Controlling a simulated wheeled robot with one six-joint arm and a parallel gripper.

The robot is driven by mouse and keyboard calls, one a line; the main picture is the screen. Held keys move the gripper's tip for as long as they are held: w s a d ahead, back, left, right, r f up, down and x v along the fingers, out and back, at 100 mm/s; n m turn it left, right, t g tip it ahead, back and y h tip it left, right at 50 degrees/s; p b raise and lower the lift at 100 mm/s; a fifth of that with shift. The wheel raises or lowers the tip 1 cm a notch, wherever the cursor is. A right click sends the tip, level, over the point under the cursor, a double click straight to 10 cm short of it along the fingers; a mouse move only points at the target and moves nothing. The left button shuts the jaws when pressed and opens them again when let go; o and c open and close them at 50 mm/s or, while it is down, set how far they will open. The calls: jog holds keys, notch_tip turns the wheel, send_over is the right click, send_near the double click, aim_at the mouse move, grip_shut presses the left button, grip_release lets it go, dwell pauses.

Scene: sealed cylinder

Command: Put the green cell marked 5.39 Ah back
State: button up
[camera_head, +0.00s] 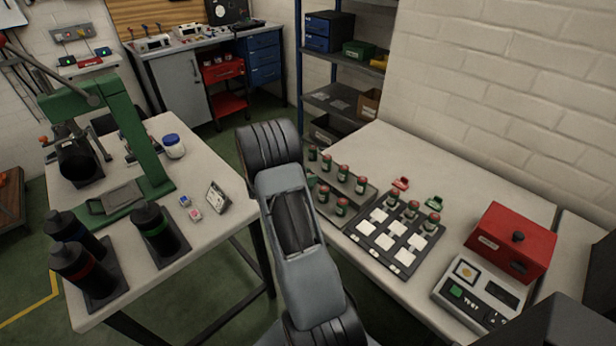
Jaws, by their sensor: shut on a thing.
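Several green cells with red tops stand in a dark stepped rack (352,212) on the right-hand bench; one of them (341,206) is in its front row. Beside the rack lies a dark tray (378,252) with white square pads. Three more green cells stand along its back edge: one at left (391,200), one in the middle (411,210) and one at right (431,224). The markings are too small to read, so I cannot tell which cell is 5.39 Ah. My arm crosses the middle of the view. My gripper and anything in it are not visible.
A red box (511,240) and a grey tester (478,294) stand right of the tray. Small red (401,184) and green (435,202) holders lie behind it. The left table (215,232) holds a green press (135,140) and dark cylinders. The right bench's back is clear.

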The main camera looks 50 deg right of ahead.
jog(key=shift+f, duration=0.25)
jog(key=o, duration=1)
jog(key=shift+r, duration=0.1)
jog(key=shift+r, duration=0.25)
jog(key=v, duration=1.1)
jog(key=s+a+r+m+t+y, duration=0.2)
jog(key=s+a+r+m+y, duration=0.1)
jog(key=a, duration=0.5)
jog(key=s+a+r+m+t+y, duration=0.2)
jog(key=s+a+m+y, duration=0.4)
jog(key=a+m, duration=0.1)
jog(key=s+a+r+m+t+y, duration=0.3)
jog(key=s+a+m+y, duration=0.1)
jog(key=a, duration=0.5)
jog(key=shift+s+a+r+m+y, duration=0.2)
jog(key=shift+r+m+y, duration=0.1)
jog(key=shift+m+y, duration=0.3)
